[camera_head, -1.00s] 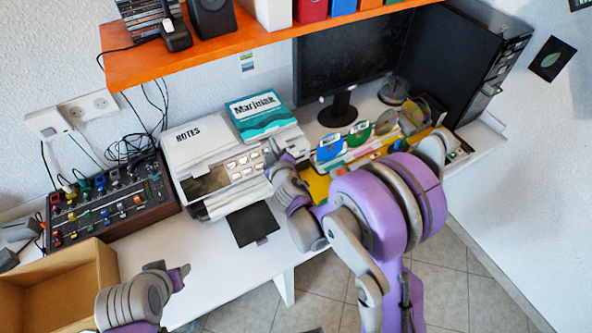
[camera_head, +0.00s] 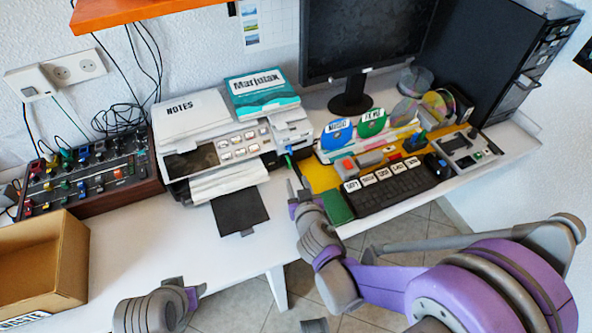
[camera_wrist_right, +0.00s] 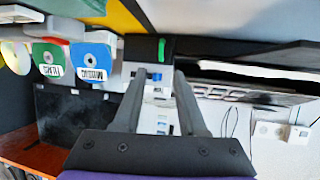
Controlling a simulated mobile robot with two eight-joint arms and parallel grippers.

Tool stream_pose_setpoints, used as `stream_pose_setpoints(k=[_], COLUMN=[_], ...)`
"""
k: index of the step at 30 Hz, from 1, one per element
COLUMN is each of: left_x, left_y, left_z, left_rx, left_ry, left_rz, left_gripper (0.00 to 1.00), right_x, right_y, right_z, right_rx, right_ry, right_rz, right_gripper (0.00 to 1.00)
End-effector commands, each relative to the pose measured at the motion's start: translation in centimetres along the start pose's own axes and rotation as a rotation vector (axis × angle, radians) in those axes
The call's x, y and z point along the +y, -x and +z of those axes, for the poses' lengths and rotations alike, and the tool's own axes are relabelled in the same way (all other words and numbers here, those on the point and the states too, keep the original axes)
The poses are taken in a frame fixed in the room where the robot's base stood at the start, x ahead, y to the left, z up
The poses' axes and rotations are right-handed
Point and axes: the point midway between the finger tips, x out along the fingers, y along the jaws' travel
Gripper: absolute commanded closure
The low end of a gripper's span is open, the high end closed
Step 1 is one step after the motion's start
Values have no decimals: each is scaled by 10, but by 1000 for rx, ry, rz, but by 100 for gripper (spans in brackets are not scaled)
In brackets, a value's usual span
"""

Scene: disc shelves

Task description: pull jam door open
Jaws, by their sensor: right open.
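The printer (camera_head: 240,140) stands on the white desk, with a dark panel at its right end. A small green tab (camera_head: 288,149) shows at that end, taken to be part of the jam door; the tab also shows in the right wrist view (camera_wrist_right: 161,48), just beyond my fingertips. The door's outline is hard to make out. My right gripper (camera_head: 298,190) is in front of the printer's right end, open and empty; its spread fingers (camera_wrist_right: 159,74) point at the tab without visible contact. My left gripper (camera_head: 190,297) is low at the left, its jaw gap unclear.
A keyboard (camera_head: 390,190), a green pad (camera_head: 336,206) and disc sleeves (camera_head: 345,137) lie right of my right gripper. A black output tray (camera_head: 240,210) juts forward from the printer. A cardboard box (camera_head: 70,255) is at the left. Free desk lies in front of the printer.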

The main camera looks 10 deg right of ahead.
Motion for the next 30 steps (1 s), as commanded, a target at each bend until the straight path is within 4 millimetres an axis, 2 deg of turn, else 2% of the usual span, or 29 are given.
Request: stream_pose_setpoints(k=[9,15,21,29,30], left_x=[0,0,0,0,0], left_y=[-6,-8,-9,-9,-9], left_z=[3,5,5,5,5], left_rx=[-2,-3,-3,-3,-3], left_ry=[0,0,0,0,0], left_rz=[0,0,0,0,0], left_gripper=[50,50,50,50,50], right_x=[1,0,0,0,0], right_y=[-57,-88,-101,-102,-102], right_z=[-1,-1,-2,-2,-2], right_rx=[1,1,1,1,1], right_ry=[2,3,3,3,3], right_rz=[1,1,1,0,0], right_gripper=[59,59,59,59,64])
